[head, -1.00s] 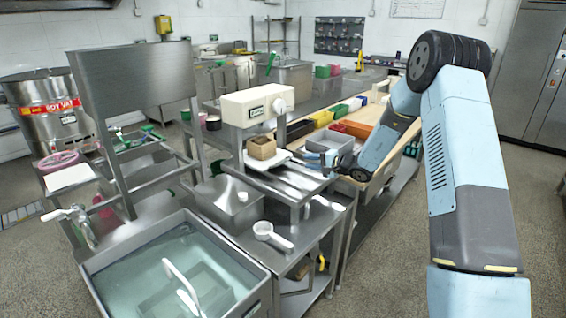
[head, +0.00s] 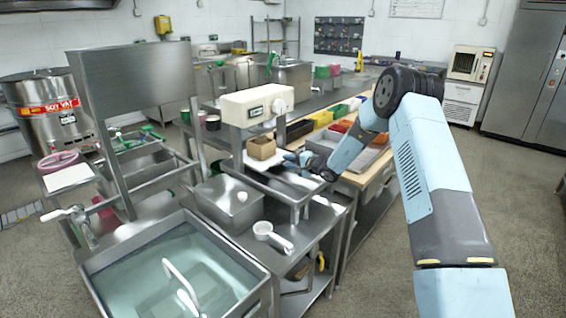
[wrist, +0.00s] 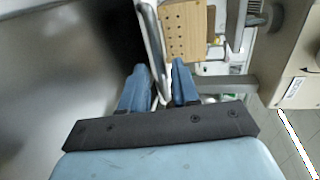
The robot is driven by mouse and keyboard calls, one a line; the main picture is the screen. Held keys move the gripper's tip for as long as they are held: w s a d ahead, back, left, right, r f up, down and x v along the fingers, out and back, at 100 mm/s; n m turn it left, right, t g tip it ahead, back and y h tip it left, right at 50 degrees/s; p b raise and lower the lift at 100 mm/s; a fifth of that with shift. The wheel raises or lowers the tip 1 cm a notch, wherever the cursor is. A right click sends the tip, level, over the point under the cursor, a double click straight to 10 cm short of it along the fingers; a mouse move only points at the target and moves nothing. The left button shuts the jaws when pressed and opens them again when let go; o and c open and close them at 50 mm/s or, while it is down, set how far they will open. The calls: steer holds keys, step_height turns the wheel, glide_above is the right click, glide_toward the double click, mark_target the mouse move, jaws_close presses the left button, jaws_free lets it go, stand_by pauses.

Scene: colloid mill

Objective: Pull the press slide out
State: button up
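The press (head: 257,104) has a cream head with a round knob at its right end. A light wooden block (head: 261,148) sits below the head on the pale press slide (head: 257,163). In the wrist view the block (wrist: 187,32) shows its row of holes, and a metal bar (wrist: 151,40) runs beside it, seemingly the slide's edge or handle. My gripper (head: 289,160) is at the slide's right side. In the wrist view my gripper (wrist: 161,72) has its two blue fingers apart, with the bar passing between or just beneath them; contact cannot be told.
A steel stand (head: 283,187) carries the press. A metal tray (head: 361,156) and coloured bins (head: 336,130) stand on the bench behind. Floor on the right is clear.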

steer(key=shift+x, duration=1.25)
jaws_close()
steer(key=shift+s+f, duration=0.1)
